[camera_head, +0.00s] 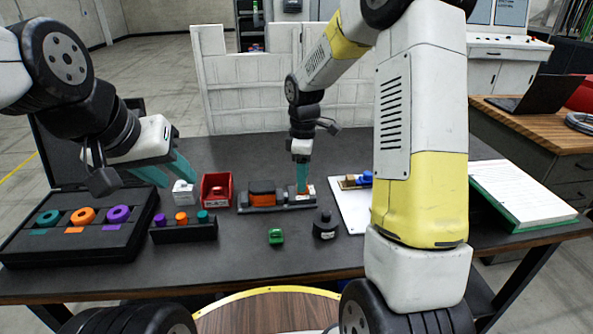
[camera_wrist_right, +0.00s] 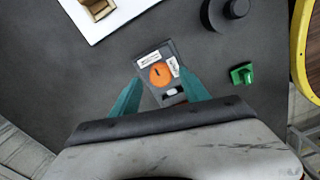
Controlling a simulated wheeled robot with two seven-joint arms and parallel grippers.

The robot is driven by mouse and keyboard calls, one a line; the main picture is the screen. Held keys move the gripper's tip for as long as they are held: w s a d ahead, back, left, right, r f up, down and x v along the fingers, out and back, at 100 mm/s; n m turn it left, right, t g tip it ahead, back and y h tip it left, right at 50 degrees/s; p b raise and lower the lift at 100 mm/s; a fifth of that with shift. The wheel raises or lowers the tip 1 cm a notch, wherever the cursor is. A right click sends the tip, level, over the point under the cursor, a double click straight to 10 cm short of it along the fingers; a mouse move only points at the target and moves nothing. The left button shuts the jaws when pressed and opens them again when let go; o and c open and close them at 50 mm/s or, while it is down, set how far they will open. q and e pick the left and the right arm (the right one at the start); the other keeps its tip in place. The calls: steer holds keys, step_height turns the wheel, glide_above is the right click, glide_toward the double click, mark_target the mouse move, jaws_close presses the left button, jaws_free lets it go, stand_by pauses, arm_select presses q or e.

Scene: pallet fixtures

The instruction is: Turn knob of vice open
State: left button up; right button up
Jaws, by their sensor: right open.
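The vice (camera_head: 285,207) is a grey fixture lying on the dark table, with an orange and black part at its left side in the head view. In the right wrist view, the vice's round orange knob (camera_wrist_right: 159,73) with a dark mark lies between my fingertips, beside white labels. My right gripper (camera_head: 302,182) points down over the vice's right end and is open; its teal fingers also show in the right wrist view (camera_wrist_right: 161,76). In the head view the fingers hide the knob. My left gripper (camera_head: 172,175) is open and empty over the table's left side.
A black case (camera_head: 60,240) with coloured rings is at left. A rack (camera_head: 184,232) of coloured pieces, a red bin (camera_head: 216,189), a green piece (camera_head: 276,237) and a black round part (camera_head: 325,225) surround the vice. A white board (camera_head: 350,208) lies to its right.

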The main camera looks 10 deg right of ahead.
steer(key=shift+f, duration=0.9)
jaws_close()
